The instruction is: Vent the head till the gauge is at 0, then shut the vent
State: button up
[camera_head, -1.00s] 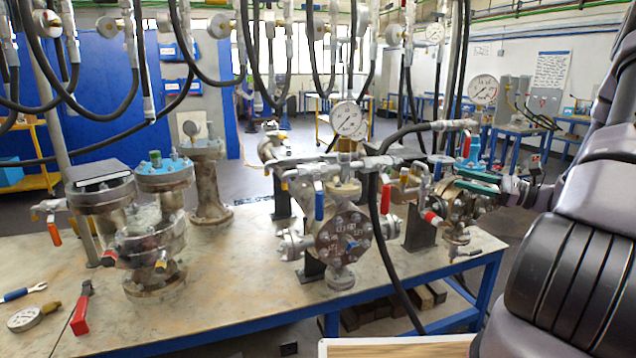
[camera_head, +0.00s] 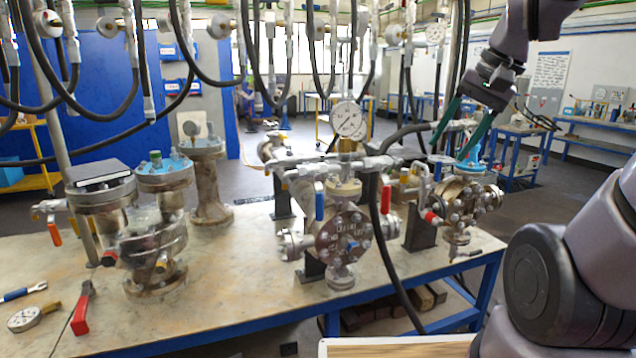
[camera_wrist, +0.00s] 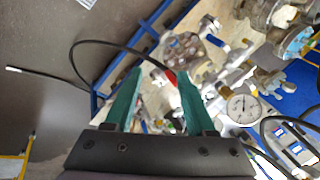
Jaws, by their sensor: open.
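A white-faced pressure gauge (camera_head: 346,117) stands above the flanged head (camera_head: 343,238) in the middle of the bench. Its needle is too small to read. A dial also shows in the wrist view (camera_wrist: 242,107). Lever handles hang from the pipework, one blue (camera_head: 319,201) and one red (camera_head: 386,199); which is the vent I cannot tell. In the wrist view my gripper (camera_wrist: 160,72) points down over the pipework, with nothing held between the fingers.
Black hoses (camera_head: 385,160) hang across the bench and could obstruct the arm. Other flanged vessels (camera_head: 160,220) stand at the left. A loose gauge (camera_head: 25,318) and a red-handled tool (camera_head: 82,308) lie on the bench (camera_head: 230,280). The front middle of the bench is clear.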

jog(key=s+r+t, duration=0.1)
jog(key=r+n+t, duration=0.1)
jog(key=s+r+t+h, duration=0.1)
jog(key=r, duration=0.1)
jog(key=shift+s+d+r+n, duration=0.1)
jog(key=shift+s+d+n, duration=0.15)
jog(key=shift+s+n, duration=0.1)
dwell(0.8)
